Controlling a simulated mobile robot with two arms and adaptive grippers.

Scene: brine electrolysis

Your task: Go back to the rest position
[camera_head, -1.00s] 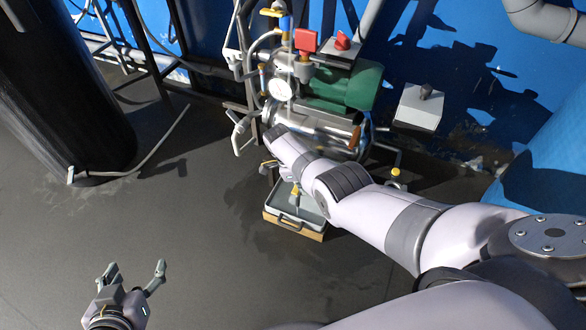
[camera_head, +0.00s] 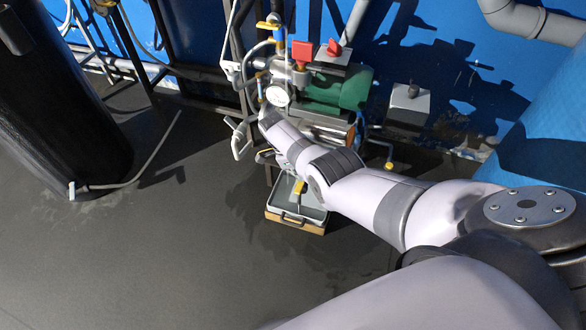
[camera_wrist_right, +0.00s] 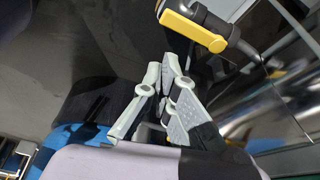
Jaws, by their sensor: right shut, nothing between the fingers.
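My right arm reaches in from the right in the head view, up to the pump unit; its gripper is mostly hidden there behind my own wrist. In the right wrist view, the right gripper (camera_wrist_right: 164,72) is shut, its pale fingers together and empty. A yellow-handled valve (camera_wrist_right: 194,31) is just above the fingertips in that view, with a gap between them. My left gripper is not in view.
The pump unit has a green motor (camera_head: 338,87), a round gauge (camera_head: 277,95) and red handles (camera_head: 302,52). A grey tray (camera_head: 288,215) stands below my right wrist. A dark tank (camera_head: 60,110) is at left. The floor (camera_head: 150,250) in front is clear.

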